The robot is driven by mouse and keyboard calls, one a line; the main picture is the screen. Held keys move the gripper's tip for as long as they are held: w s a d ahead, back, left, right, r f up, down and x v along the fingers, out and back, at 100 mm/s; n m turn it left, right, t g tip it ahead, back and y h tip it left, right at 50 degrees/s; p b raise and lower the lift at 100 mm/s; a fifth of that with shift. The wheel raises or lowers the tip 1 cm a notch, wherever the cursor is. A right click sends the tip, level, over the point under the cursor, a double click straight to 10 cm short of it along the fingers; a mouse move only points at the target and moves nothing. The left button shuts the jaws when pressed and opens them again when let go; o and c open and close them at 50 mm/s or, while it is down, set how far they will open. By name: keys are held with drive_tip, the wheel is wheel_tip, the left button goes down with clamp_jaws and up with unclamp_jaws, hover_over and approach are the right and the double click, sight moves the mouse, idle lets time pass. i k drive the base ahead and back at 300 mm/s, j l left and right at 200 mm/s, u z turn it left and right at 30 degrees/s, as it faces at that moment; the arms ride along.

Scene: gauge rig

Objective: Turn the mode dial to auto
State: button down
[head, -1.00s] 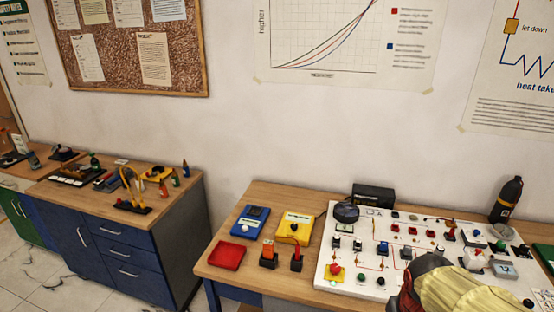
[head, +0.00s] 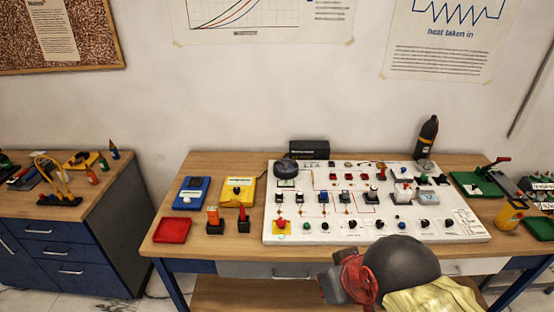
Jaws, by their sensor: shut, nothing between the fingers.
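A white panel board (head: 340,237) lies on the wooden table, covered with small switches, knobs, buttons and red lines. My gripper (head: 336,287) is at the bottom of the head view, in front of the table's near edge and apart from the board. It is shut and empty; its fingertips are hard to make out.
A red tray (head: 173,230), blue meter (head: 191,193) and yellow meter (head: 238,191) stand left of the board. A dark bottle (head: 427,138) stands behind it. A yellow device (head: 510,214) and green tray (head: 476,184) lie to the right.

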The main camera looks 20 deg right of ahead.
sight(425, 223)
drive_tip(key=z, duration=1.55)
drive_tip(key=i+j, duration=0.35)
drive_tip(key=i, duration=0.2)
drive_tip(key=i+j+z, duration=0.1)
drive_tip(key=i+j, duration=0.25)
drive_tip(key=i, duration=0.2)
